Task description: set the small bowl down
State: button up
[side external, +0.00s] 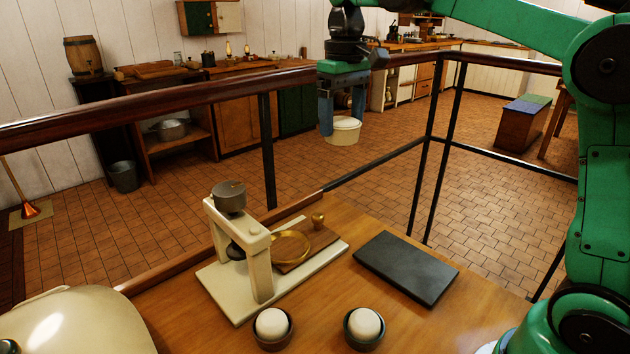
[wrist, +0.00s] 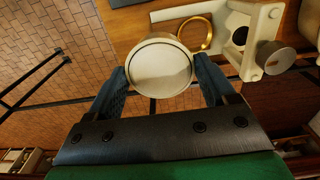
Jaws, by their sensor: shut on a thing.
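The small bowl (side external: 343,130) is cream-white and hangs in the air, held upright between the fingers of my gripper (side external: 342,122) in the side external view. In the wrist view the bowl (wrist: 160,68) shows as a pale round shape with a thin rim, between the two blue-grey fingers of my gripper (wrist: 160,88). The gripper is shut on it. In the side external view the bowl appears above the far edge of the wooden worktop (side external: 330,310), against the tiled floor beyond. Its exact distance from the worktop is hard to tell.
A cream press stand (side external: 262,268) with a grey weight (side external: 229,196) and a brass ring (side external: 291,248) stands on the worktop. A dark slab (side external: 406,268) lies to its right. Two dark cups with white domed contents (side external: 271,324) (side external: 365,324) stand in front. A dark rail (side external: 150,108) runs beyond the worktop.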

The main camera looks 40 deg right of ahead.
send_over(388, 252)
jog(key=f, duration=0.1)
notch_tip(388, 252, down, 20)
jog(key=shift+s+f, duration=0.1)
dwell(0.4)
jog(key=shift+f, duration=0.1)
jog(key=o, duration=1.2)
